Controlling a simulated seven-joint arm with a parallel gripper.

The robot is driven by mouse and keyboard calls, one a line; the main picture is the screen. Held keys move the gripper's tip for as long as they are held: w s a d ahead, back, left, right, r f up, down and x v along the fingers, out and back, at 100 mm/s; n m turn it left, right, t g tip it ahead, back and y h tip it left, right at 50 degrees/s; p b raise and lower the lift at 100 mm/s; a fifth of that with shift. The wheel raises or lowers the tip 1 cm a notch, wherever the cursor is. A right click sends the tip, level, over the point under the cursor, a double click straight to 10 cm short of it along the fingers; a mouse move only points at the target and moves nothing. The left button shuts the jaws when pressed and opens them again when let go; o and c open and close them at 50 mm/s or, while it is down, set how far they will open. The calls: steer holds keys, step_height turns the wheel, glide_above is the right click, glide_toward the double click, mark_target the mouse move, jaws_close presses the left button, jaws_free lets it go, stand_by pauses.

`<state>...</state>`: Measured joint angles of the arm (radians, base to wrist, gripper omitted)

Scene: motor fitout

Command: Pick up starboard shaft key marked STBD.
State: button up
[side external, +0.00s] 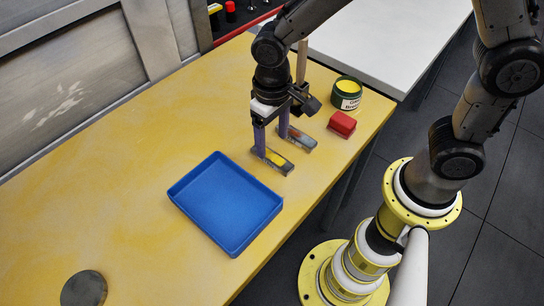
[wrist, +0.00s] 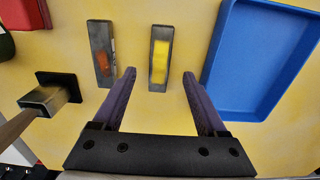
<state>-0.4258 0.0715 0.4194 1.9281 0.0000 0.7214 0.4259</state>
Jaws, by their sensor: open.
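Two flat grey metal keys lie side by side on the yellow bench. One has a yellow face (side external: 276,160); in the wrist view this yellow-faced key (wrist: 160,62) is in the middle. The other has an orange-red face (wrist: 102,55) and lies to its left; it also shows in the side view (side external: 302,143). I cannot read a STBD mark on either. My gripper (wrist: 159,73) is open and empty, pointing down. In the wrist view its purple fingers flank the near end of the yellow-faced key. I cannot tell the height gap.
An empty blue tray (side external: 180,189) lies beside the yellow-faced key. A red block (side external: 341,124) and a green tin (side external: 346,95) stand on the other side. A wooden post (side external: 302,62) rises behind my gripper. A grey disc (side external: 84,289) lies at lower left.

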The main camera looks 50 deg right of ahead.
mark_target(271, 156)
step_height(271, 156, down, 5)
steer(key=shift+f, duration=0.1)
stand_by(0.3)
jaws_close()
steer(key=shift+w, duration=0.1)
stand_by(1.2)
